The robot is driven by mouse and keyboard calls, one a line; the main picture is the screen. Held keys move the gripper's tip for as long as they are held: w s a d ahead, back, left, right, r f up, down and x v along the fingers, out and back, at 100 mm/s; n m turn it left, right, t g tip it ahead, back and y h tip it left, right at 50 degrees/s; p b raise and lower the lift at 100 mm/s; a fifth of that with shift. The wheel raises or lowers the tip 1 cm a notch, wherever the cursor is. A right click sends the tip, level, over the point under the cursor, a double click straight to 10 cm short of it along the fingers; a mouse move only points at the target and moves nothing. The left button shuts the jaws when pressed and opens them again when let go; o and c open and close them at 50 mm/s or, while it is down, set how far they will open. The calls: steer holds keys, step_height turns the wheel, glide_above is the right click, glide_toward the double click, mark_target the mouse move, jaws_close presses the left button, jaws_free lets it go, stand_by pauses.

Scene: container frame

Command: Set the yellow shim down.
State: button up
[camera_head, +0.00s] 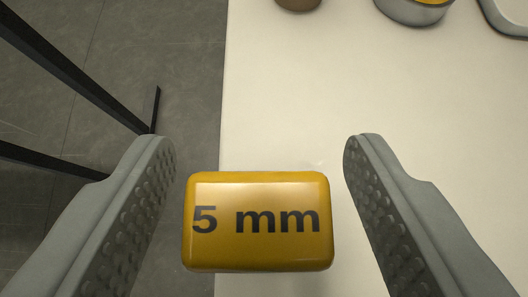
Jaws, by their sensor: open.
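The yellow shim (257,222) is a rounded block marked "5 mm" in dark print. It shows in the head camera view at the lower middle, between the two fingers of my gripper (260,200). My gripper is open, with a visible gap between each grey, studded finger and the shim. The shim overlaps the left edge of the white table (300,110) in the picture. Whether it rests on the table cannot be told from this view.
At the top edge are a brown round object (298,4), a grey container with something yellow in it (414,12), and a grey-rimmed object (502,22). Dark bars (75,75) stand over the grey floor (185,60) at left. The middle of the table is clear.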

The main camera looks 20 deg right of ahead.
steer(key=shift+x, duration=0.8)
steer(key=c, duration=1.1)
steer(key=shift+r, duration=0.1)
